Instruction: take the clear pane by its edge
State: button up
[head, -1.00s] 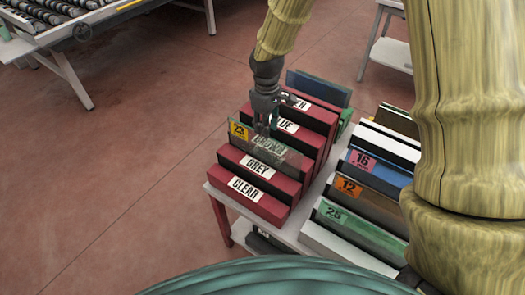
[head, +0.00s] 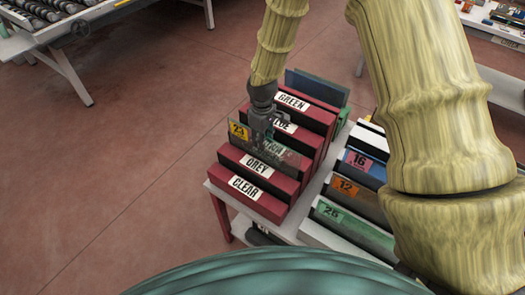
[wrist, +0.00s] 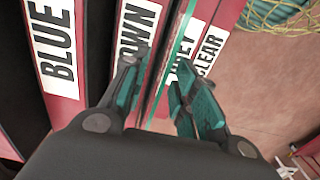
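The clear pane (head: 285,155), see-through with a yellow "23" label at its left corner, stands upright in the red rack between the BROWN and GREY blocks. In the wrist view the pane (wrist: 169,62) is seen edge-on as a thin greenish strip. My gripper (head: 264,137) is at the pane's top edge. In the wrist view my gripper (wrist: 160,68) is open, with one teal finger on each side of the pane. A gap shows between the left finger and the pane; contact on the right is unclear.
The red rack's CLEAR block (head: 247,188) is nearest me, with GREY, BROWN, BLUE and GREEN behind. A greenish-blue pane (head: 317,87) stands at the back. Labelled coloured panes (head: 355,215) stand close on the right. Floor at left is clear.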

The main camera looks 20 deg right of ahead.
jog(key=shift+w+f, duration=0.1)
jog(key=shift+f, duration=0.25)
grip_shut()
jog(key=shift+r, duration=0.15)
